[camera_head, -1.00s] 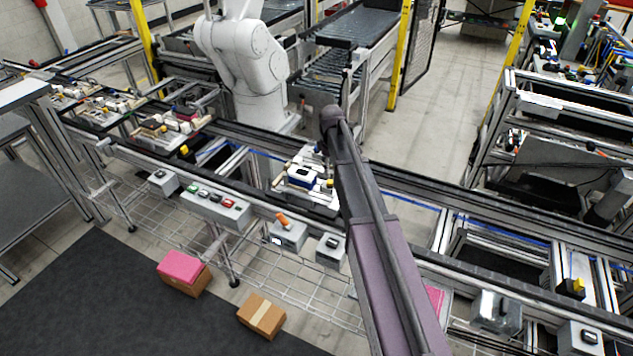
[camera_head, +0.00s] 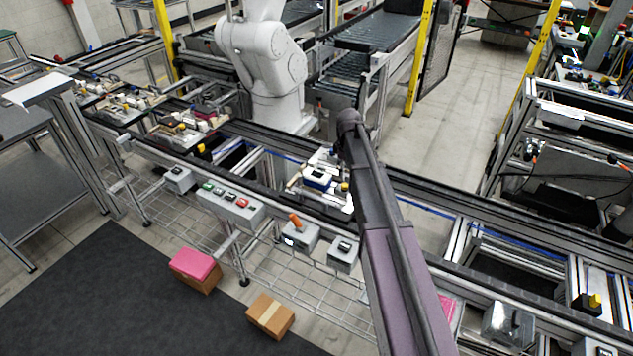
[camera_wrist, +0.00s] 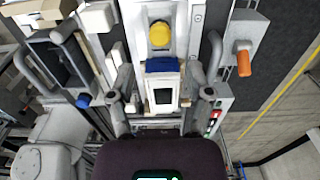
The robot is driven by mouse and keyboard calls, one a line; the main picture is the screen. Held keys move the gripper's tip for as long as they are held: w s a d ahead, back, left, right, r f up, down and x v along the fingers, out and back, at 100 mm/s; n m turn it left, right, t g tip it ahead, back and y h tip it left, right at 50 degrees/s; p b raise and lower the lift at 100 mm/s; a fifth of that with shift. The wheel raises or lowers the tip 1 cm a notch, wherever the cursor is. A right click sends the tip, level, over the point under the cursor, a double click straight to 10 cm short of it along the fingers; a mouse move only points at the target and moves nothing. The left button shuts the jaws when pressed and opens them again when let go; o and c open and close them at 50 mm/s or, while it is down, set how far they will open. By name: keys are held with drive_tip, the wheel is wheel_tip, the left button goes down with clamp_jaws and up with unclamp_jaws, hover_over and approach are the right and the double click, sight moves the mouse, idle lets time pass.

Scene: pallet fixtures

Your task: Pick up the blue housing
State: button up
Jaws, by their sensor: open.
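The blue housing (camera_head: 317,180), a small blue block with a white top and dark window, sits on a pallet fixture (camera_head: 340,203) on the conveyor, just left of my arm. In the wrist view the housing (camera_wrist: 162,65) shows its blue edge and white face in the middle. My gripper (camera_wrist: 159,80) is open, with one finger on each side of the housing. I cannot tell its height above the housing, and no contact is clear. In the head view my arm hides the gripper and part of the fixture.
A yellow knob (camera_wrist: 160,34) stands just beyond the housing. A box with an orange handle (camera_head: 297,235) is mounted at the conveyor's near edge. A white robot arm (camera_head: 262,65) stands behind the line. Other loaded fixtures (camera_head: 180,130) are to the left.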

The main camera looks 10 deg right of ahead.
drive_tip(key=shift+s, duration=0.1)
idle(0.3)
drive_tip(key=s+a+f+m+b, duration=0.1)
drive_tip(key=s+m, duration=0.4)
drive_tip(key=s, duration=0.8)
drive_tip(key=s+a+f+m+b, duration=0.1)
drive_tip(key=s+m, duration=0.4)
drive_tip(key=s, duration=0.9)
drive_tip(key=shift+s+a+m, duration=0.15)
drive_tip(key=shift+a+m, duration=0.25)
drive_tip(key=shift+a, duration=0.15)
drive_tip(key=shift+f, duration=0.1)
